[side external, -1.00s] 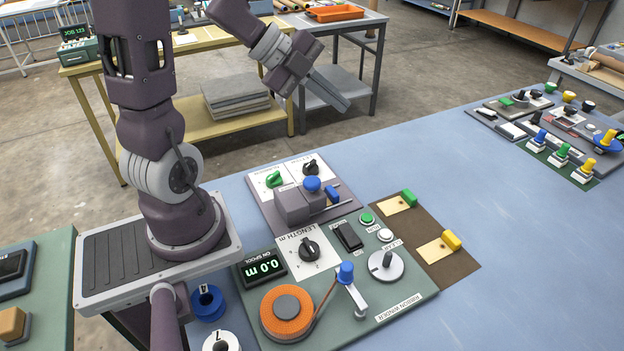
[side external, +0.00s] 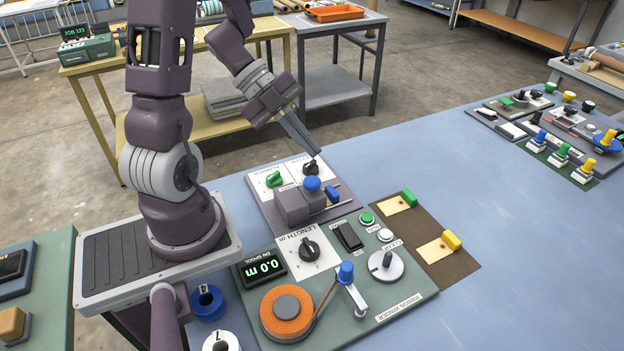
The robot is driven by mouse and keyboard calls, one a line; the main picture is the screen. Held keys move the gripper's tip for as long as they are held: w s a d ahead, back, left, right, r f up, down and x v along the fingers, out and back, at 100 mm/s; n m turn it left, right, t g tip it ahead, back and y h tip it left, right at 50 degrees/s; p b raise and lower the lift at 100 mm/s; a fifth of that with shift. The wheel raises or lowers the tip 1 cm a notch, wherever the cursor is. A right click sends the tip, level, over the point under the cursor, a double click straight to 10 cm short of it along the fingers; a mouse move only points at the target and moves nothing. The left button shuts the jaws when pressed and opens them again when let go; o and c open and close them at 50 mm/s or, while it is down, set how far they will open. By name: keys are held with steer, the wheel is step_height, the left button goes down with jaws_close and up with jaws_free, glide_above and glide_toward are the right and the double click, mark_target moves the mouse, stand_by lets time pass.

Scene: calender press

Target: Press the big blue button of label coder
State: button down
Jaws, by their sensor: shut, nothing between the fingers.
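A round blue knob or button (side external: 312,184) stands on a grey block of the small grey panel (side external: 266,207) on the blue table. Its name plate cannot be read, so I cannot tell whether this is the label coder. A blue lever-like piece (side external: 332,193) sits just right of it. My gripper (side external: 317,155) is shut and empty, tilted down to the right. In the side view its tip appears just above the panel's black knob (side external: 311,168), behind the blue button; the height gap cannot be judged.
A green knob (side external: 274,179) sits on the same panel. The ribbon winder (side external: 405,307) with crank, dial and orange spool is in front. A brown mat (side external: 455,268) with yellow and green pieces lies right. A teal device (side external: 88,48) reading JOB 123 stands at the back left. The table's right middle is clear.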

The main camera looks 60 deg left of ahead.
mark_target(317, 182)
steer(key=shift+f, duration=2.35)
steer(key=shift+f, duration=0.1)
steer(key=shift+f, duration=0.3)
steer(key=shift+f, duration=0.8)
stand_by(0.7)
steer(key=shift+r, duration=1.25)
steer(key=shift+r, duration=2.5)
